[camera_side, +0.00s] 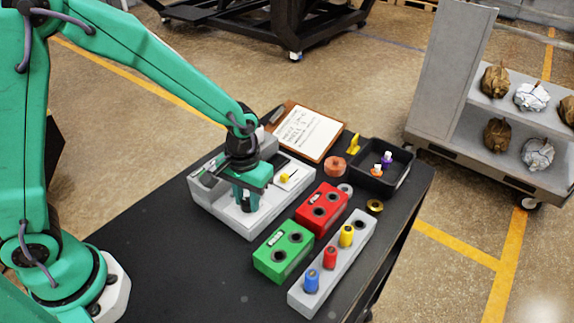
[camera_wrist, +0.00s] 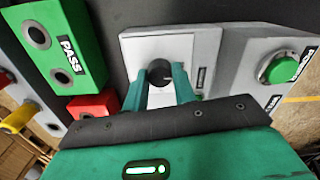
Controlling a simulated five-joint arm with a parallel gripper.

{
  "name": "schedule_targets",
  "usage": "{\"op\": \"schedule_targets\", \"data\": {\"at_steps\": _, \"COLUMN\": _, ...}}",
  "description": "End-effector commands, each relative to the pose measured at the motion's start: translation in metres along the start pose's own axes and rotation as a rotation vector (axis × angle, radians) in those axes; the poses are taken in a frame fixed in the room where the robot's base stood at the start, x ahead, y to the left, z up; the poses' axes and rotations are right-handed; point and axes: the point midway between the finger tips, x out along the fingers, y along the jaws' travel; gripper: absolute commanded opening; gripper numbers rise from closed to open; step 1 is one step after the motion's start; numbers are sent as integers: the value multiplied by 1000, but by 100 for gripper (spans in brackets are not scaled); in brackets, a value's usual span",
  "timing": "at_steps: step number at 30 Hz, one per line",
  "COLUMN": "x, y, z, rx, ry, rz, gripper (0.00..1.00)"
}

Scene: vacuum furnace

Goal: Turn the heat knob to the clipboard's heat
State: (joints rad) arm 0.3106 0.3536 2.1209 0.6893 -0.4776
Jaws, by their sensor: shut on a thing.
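A dark round knob (camera_wrist: 160,76) sits on a pale panel (camera_wrist: 128,48) in the wrist view, with a small light mark on its face; I cannot read its setting. The fingers of my gripper (camera_wrist: 164,80) are shut on it, one on each side. In the side view my gripper (camera_side: 247,198) points down at the grey furnace box (camera_side: 215,208) and hides the knob. The clipboard (camera_side: 325,150) lies at the back of the table with handwritten lines, too small for me to read surely.
A yellow lever (camera_side: 285,178) is on the furnace box beside my gripper. A green box (camera_side: 283,250), a red box (camera_side: 322,208) and a grey rack (camera_side: 308,299) with coloured pegs stand to the right. A black tray (camera_side: 398,176) is behind. A green button (camera_wrist: 281,68) shows in the wrist view.

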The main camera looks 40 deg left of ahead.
Motion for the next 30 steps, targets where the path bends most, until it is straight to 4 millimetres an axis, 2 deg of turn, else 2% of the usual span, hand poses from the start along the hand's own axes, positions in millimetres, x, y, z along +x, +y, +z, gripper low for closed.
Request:
{"op": "schedule_targets", "data": {"at_steps": 8, "x": -1, "y": 3, "z": 0, "rx": 139, "ry": 10, "rz": 4, "gripper": 4}}
{"op": "schedule_targets", "data": {"at_steps": 30, "x": -1, "y": 4, "z": 0, "rx": 695, "ry": 39, "rz": 5, "gripper": 4}}
